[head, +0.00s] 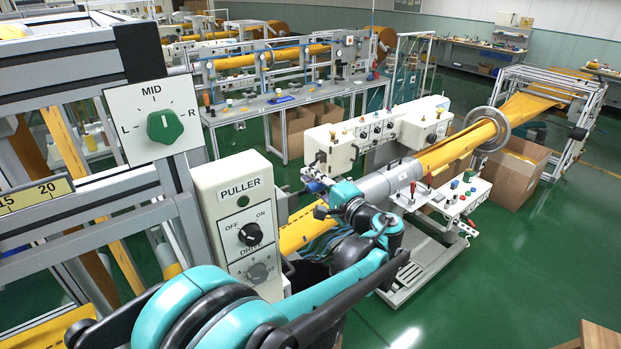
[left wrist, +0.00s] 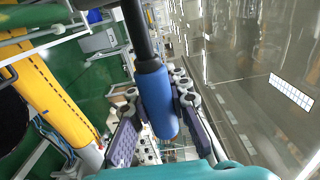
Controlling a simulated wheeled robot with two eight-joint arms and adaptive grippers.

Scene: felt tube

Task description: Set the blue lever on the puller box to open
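The blue lever (left wrist: 157,98) is a thick blue grip on a black rod in the left wrist view. It lies between the two fingers of my left gripper (left wrist: 158,115), which flank it closely. I cannot tell whether both fingers touch it. In the head view my left arm reaches in from the lower left past the puller box (head: 240,215), and its hand end is near the far side of the box. The box is pale, with a black OFF/ON knob (head: 250,234) and a grey drive dial (head: 258,273) on its front. The lever is not clear in the head view. My right gripper is not in view.
A MID selector panel with a green knob (head: 165,126) is at the left on a metal frame. A yellow felt tube (head: 455,148) runs through the machine behind my arm. Cardboard boxes (head: 515,172) stand to the right. Open green floor (head: 500,265) lies at the lower right.

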